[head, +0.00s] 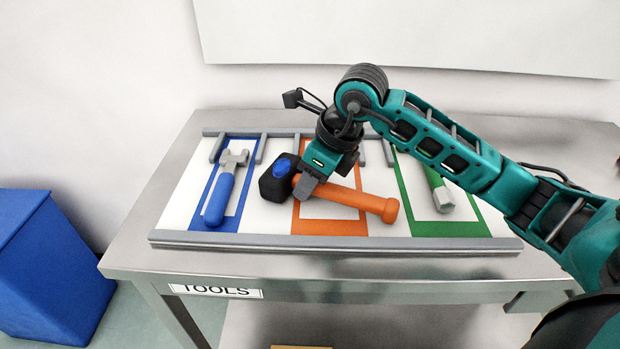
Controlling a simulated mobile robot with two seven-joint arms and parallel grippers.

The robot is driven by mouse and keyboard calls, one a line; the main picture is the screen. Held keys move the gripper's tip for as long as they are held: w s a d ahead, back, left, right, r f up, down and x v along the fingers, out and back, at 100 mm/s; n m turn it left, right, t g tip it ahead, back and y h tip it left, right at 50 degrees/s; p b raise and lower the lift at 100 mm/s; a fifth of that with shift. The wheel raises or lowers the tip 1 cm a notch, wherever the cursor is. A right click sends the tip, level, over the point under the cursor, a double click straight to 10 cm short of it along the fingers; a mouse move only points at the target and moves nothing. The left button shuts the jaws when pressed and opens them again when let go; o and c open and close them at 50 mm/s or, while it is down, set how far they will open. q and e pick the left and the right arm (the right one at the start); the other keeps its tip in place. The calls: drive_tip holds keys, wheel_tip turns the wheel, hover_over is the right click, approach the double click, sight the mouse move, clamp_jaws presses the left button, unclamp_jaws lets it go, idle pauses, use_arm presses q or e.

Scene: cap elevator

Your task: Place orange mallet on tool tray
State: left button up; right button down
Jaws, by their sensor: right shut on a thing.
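The orange mallet (350,197) has an orange handle and a black head with a blue face. It lies at a slant over the orange-framed section of the tool tray (265,210), its head at the left reaching over the white gap toward the blue section. My right gripper (308,188) comes down from above and is shut on the mallet near where the handle meets the head. The fingers partly hide that spot. I cannot tell whether the mallet touches the tray or hovers just above it. My left gripper is not in view.
A blue wrench (222,190) lies in the blue section at the left. A green-handled tool (439,190) lies in the green section at the right, partly behind my arm. A raised grey rail (200,240) edges the tray. The metal table (150,245) stands beside a blue bin (45,265).

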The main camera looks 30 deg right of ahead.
sight(336, 187)
drive_tip(key=c, duration=0.8)
unclamp_jaws()
drive_tip(key=shift+f, duration=0.1)
drive_tip(key=shift+o, duration=0.2)
drive_tip(key=v, duration=1.2)
drive_tip(key=shift+p, duration=0.4)
